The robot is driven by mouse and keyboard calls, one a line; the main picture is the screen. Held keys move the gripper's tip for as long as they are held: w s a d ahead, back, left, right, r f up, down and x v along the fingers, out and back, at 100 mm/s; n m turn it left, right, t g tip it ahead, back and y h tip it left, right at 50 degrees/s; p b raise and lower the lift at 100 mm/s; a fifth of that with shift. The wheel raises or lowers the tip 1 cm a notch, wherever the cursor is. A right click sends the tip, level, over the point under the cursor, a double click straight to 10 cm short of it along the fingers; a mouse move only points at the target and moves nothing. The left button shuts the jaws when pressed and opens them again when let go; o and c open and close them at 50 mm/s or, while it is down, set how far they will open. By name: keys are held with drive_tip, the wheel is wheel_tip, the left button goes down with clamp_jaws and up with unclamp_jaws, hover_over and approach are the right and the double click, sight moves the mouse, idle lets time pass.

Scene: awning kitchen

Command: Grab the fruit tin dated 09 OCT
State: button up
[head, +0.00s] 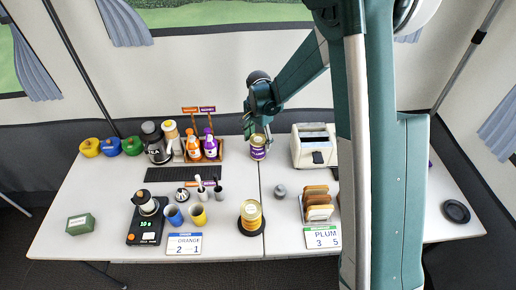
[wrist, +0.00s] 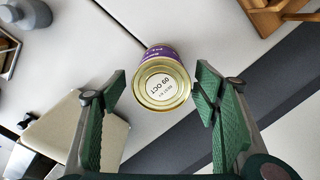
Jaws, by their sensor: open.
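The fruit tin (wrist: 162,84) has a gold lid that reads 09 OCT, upside down in the wrist view, and a purple label on its side. In the head view the purple tin (head: 257,153) stands upright on the table, left of the toaster. My gripper (wrist: 160,86) is open, with one green-padded finger on each side of the tin in the wrist picture. Gaps show between the lid and both fingers. In the head view my gripper (head: 258,133) is just above the tin. How far the fingertips reach down its side is unclear.
A cream toaster (head: 308,152) stands close on the right. A wooden rack (head: 222,152) with orange and purple bottles is close on the left.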

drive_tip(key=shift+f, duration=0.1)
drive_tip(key=shift+f+b, duration=0.5)
drive_tip(key=shift+f, duration=2)
drive_tip(key=shift+c, duration=0.7)
drive_tip(key=c, duration=1.1)
